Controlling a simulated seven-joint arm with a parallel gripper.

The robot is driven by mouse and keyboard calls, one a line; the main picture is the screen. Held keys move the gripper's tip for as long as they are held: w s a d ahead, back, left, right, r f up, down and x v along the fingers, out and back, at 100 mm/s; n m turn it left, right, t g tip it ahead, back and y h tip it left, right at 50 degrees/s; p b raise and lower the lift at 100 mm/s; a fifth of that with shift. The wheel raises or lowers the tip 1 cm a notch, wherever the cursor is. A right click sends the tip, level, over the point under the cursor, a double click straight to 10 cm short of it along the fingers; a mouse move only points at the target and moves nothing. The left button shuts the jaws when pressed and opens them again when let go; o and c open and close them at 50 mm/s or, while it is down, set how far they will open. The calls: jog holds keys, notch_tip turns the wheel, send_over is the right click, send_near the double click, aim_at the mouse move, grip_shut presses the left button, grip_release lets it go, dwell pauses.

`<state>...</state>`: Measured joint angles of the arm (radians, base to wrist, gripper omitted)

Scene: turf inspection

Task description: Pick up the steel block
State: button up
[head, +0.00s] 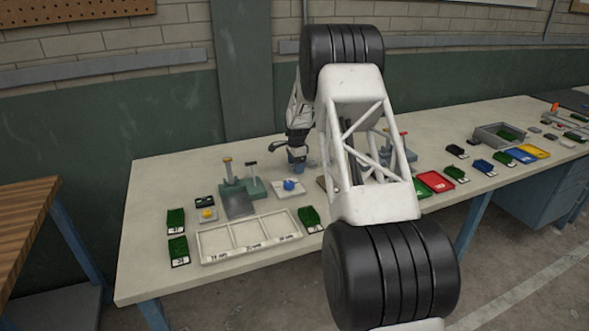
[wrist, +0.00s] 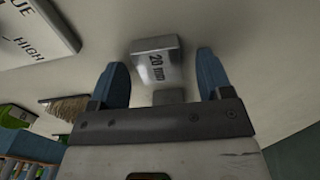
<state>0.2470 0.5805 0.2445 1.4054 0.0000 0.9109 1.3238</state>
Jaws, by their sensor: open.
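The steel block (wrist: 156,62) is a small grey metal block marked "20 mm". It lies on the pale bench top in the wrist view. My gripper (wrist: 161,75) is open, with one blue finger on each side of the block in the picture. There is a gap on both sides, and neither finger visibly touches it. I cannot tell how deep the block sits between the fingers. In the head view my gripper (head: 297,166) is low over the bench, behind the plate with the blue knob. The steel block cannot be made out there.
The white plate with a blue knob (head: 293,187) is near my gripper. A green stand (head: 254,189) is to its left. A white sectioned tray (head: 212,249) lies in front. Green turf samples (head: 310,218) stand around it. A red tray (head: 437,181) is to the right.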

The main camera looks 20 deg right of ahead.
dwell(0.3)
jog(key=c, duration=1.2)
jog(key=shift+o, duration=0.2)
jog(key=shift+r, duration=0.1)
notch_tip(320, 180, up, 10)
dwell(0.3)
